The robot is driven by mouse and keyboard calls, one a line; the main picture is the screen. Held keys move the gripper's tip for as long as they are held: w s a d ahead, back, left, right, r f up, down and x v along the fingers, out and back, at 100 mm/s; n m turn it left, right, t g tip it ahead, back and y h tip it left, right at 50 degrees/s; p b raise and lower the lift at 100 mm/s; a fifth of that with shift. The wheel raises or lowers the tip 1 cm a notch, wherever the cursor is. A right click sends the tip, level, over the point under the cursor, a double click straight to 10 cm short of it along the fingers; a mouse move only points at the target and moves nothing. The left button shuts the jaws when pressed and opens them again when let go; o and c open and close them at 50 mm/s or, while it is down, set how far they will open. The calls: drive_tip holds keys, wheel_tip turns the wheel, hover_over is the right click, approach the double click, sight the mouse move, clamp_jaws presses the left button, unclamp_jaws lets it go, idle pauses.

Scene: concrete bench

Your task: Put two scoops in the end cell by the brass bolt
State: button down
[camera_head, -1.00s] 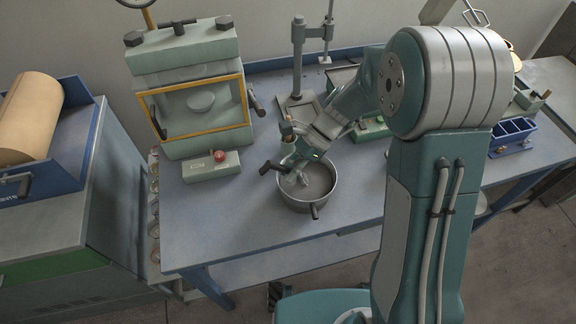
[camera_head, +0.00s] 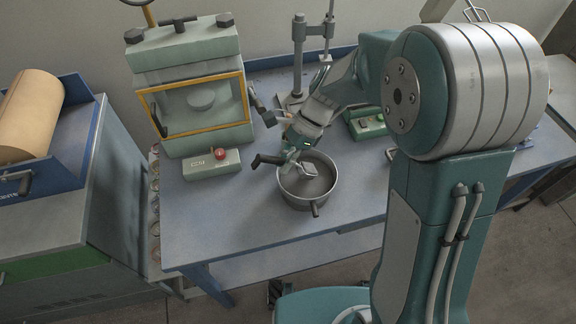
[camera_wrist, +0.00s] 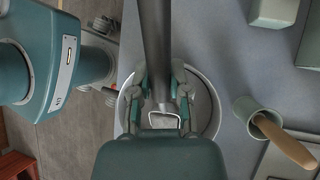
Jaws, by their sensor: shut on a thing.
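My gripper (camera_head: 291,150) is shut on a scoop (camera_head: 268,159) with a dark handle, over the round grey pan (camera_head: 298,204). In the wrist view the handle (camera_wrist: 156,40) runs between the fingers of my gripper (camera_wrist: 162,92), and the pan's rim (camera_wrist: 214,112) shows behind them. The scoop's squarish metal head shows within the pan's outline. I cannot tell whether it touches the grey contents or carries a load. The celled mould and the brass bolt cannot be made out now; my arm covers that right part of the bench.
A press with a yellow-framed window (camera_head: 196,103) and a control box with a red knob (camera_head: 213,163) stand left of the pan. A stand (camera_head: 298,60) rises behind. The wrist view shows a cup (camera_wrist: 245,108) with a wooden-handled tool (camera_wrist: 286,141). The front bench top is clear.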

sight(275, 158)
drive_tip(key=shift+s+a+r+t+h, duration=0.1)
drive_tip(key=shift+a+r+t+h, duration=0.45)
drive_tip(key=shift+h, duration=0.35)
drive_tip(key=h, duration=0.1)
drive_tip(key=a+r+h, duration=0.1)
drive_tip(key=shift+s+m+t+h, duration=0.25)
drive_tip(key=shift+m+t+h, duration=0.05)
drive_tip(key=shift+t+h, duration=0.1)
drive_tip(key=shift+r+h, duration=0.15)
drive_tip(key=shift+h, duration=0.15)
